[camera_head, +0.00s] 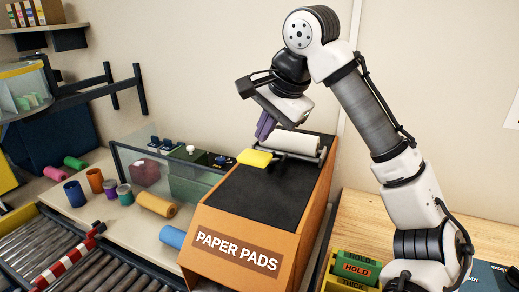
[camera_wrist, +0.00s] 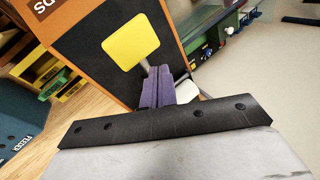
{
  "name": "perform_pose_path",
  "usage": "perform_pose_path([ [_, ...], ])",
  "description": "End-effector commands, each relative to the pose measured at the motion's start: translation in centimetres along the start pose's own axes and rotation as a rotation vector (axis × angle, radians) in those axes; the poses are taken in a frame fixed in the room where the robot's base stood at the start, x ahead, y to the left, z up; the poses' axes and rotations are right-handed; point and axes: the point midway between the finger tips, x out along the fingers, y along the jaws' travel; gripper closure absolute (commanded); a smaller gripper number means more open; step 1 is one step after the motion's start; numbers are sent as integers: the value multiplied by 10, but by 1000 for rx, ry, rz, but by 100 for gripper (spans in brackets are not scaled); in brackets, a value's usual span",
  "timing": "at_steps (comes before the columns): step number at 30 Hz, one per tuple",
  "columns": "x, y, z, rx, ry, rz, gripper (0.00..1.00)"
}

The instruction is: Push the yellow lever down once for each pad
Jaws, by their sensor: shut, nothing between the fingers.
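The yellow lever (camera_head: 255,158) is a flat yellow paddle on the black top of the orange box marked PAPER PADS (camera_head: 237,250). It also shows in the wrist view (camera_wrist: 130,42), large, just beyond my fingertips. My gripper (camera_head: 264,130) is shut and empty, with its purple fingers pointing down. In the head view the fingertips are just above and slightly right of the paddle. In the wrist view the fingers (camera_wrist: 156,82) sit beside the lever's grey stem. I cannot tell whether they touch it. No pads show.
A white roller (camera_head: 297,141) lies in a frame behind the lever. A glass-sided case (camera_head: 165,170) and several coloured rolls stand left of the box. A roller conveyor (camera_head: 45,250) is at lower left. Green holders marked HOLD (camera_head: 357,266) sit at right on a wooden bench.

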Motion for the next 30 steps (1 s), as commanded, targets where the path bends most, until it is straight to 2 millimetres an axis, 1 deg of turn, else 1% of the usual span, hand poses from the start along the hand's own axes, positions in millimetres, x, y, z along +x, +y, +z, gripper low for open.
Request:
perform_pose_path([
  [15, 0, 0, 0, 0, 0, 0, 100],
  [24, 6, 4, 4, -1, 0, 0, 100],
  [30, 6, 4, 4, 0, 1, 0, 100],
])
